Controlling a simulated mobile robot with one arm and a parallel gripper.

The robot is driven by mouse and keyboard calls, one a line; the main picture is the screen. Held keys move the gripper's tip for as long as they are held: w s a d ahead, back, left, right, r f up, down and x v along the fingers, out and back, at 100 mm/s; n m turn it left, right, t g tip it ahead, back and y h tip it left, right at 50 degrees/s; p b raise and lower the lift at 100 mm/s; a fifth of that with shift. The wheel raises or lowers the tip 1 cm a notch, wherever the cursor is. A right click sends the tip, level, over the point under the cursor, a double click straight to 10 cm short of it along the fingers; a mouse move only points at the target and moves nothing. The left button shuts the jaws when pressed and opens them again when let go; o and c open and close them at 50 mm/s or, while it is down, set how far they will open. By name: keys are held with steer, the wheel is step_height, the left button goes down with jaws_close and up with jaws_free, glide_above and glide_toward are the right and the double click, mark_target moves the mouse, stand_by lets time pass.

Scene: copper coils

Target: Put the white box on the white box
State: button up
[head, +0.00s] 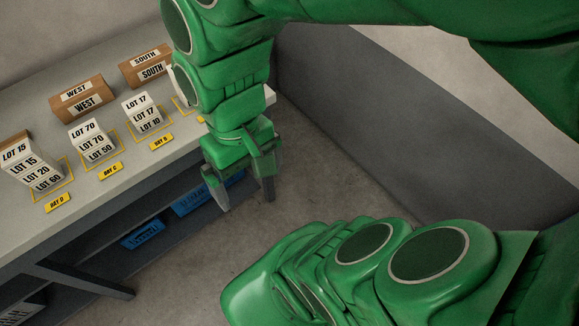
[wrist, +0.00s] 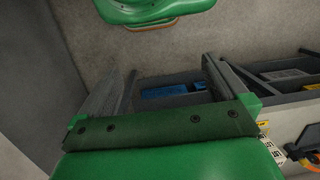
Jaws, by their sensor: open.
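Small white boxes stand in stacks on the grey table. At bay D, a LOT 15 box (head: 22,161) tops a LOT 20 box (head: 38,174) and a LOT 60 box (head: 46,185). At bay C, a LOT 70 box (head: 91,142) sits on a LOT 50 box (head: 100,154). At bay B, a LOT 17 box (head: 143,114) sits on a LOT 10 box (head: 149,125). Another white item at the fourth bay is mostly hidden behind my arm. My gripper (head: 245,200) is open and empty, pointing down beyond the table's right edge; its fingers also show in the wrist view (wrist: 168,75).
Brown cartons marked WEST (head: 83,98) and SOUTH (head: 147,67) stand behind the stacks on the table (head: 20,218). Blue bins (head: 143,235) sit on the shelf below. Yellow bay labels lie in front of the stacks. Open floor (head: 300,165) lies right of the table, before a grey wall.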

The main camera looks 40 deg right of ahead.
steer(key=shift+d+r+m+h, duration=0.15)
steer(key=shift+d+m+h, duration=0.25)
steer(key=shift+d, duration=0.85)
steer(key=w+f+m+t, duration=0.1)
steer(key=w+m+t, duration=0.15)
steer(key=w, duration=1.15)
steer(key=n+t, duration=0.3)
steer(key=t, duration=0.1)
glide_above(84, 131)
steer(key=s, duration=0.2)
steer(key=f, duration=0.9)
steer(key=shift+s+f, duration=0.2)
steer(key=shift+f, duration=0.1)
steer(key=shift+x, duration=3.7)
steer(key=shift+s, duration=0.1)
steer(key=shift+c, duration=0.2)
